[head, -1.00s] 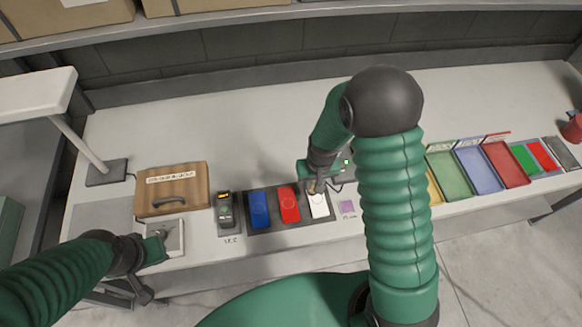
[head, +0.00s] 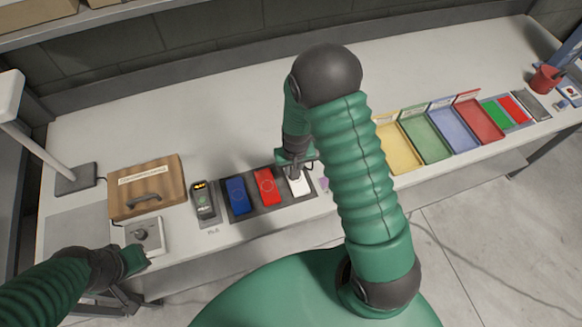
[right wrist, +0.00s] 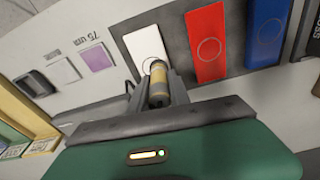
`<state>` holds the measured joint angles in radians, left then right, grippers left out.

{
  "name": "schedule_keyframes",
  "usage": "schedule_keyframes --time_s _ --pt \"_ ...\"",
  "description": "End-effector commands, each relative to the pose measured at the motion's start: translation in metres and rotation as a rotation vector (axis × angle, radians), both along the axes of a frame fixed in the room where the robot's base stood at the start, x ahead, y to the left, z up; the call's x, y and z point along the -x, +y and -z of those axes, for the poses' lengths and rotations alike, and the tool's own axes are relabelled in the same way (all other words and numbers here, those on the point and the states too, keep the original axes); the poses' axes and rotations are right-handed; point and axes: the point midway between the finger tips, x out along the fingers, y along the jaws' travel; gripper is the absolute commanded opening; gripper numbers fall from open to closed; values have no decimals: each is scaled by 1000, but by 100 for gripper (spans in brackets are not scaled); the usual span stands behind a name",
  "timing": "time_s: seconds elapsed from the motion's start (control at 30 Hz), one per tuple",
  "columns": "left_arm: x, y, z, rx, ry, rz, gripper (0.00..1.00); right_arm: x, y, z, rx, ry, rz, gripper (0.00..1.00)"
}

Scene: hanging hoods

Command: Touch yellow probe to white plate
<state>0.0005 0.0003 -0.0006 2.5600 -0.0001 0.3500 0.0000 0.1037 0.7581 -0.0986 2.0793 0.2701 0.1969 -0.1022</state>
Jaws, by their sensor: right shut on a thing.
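The white plate (head: 301,186) lies in a dark tray beside a red plate (head: 268,187) and a blue plate (head: 239,195). My right gripper (head: 296,172) is over the white plate, partly hidden by my arm. In the right wrist view it is shut on the yellow probe (right wrist: 158,84), a brass-yellow cylinder. The probe's far end overlaps the circle on the white plate (right wrist: 142,45); I cannot tell whether it touches. My left gripper (head: 135,262) is at the front edge of a small box with a knob (head: 146,235); its fingers are unclear.
A handheld meter (head: 203,201) with a lit display stands left of the blue plate. A wooden box (head: 146,186) with a handle is farther left. Coloured trays, including a yellow one (head: 398,152), line the right side. The back of the bench is clear.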

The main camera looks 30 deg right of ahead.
Motion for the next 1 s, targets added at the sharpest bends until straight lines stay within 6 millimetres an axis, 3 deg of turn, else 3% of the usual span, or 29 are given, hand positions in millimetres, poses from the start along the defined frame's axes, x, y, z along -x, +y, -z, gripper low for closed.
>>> schedule_keyframes --time_s 1.0 --pt "0 0 5 0 0 1 0 0 0 7 2 1 1 0"
